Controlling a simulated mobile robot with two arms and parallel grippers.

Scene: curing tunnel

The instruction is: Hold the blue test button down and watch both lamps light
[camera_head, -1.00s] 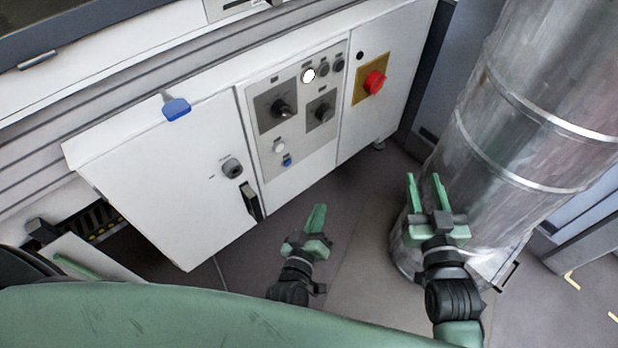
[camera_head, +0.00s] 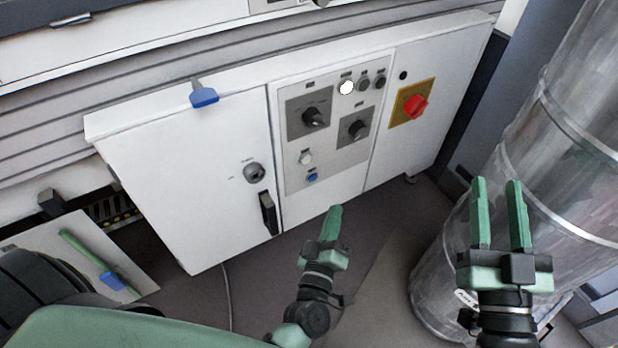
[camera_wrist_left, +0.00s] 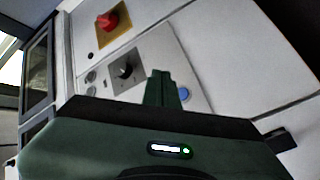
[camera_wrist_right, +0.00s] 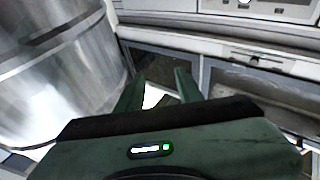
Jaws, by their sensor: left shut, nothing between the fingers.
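The blue test button (camera_head: 312,177) is low on the grey control panel (camera_head: 347,160) of the white cabinet; it also shows in the left wrist view (camera_wrist_left: 183,94), just right of the fingertips. My left gripper (camera_head: 334,210) is shut and empty, apart from the button, below and right of it in the head view. A round white lamp (camera_head: 346,87) at the panel's top looks bright. A pale round fitting (camera_head: 305,157) is above the button. My right gripper (camera_head: 499,184) is open and empty.
A red rotary switch (camera_head: 415,106) on a yellow plate is right of the panel. Two black knobs (camera_head: 315,117) stick out of the panel. The cabinet door has a black handle (camera_head: 268,212). A large metal duct (camera_head: 545,150) stands at right, close to my right gripper.

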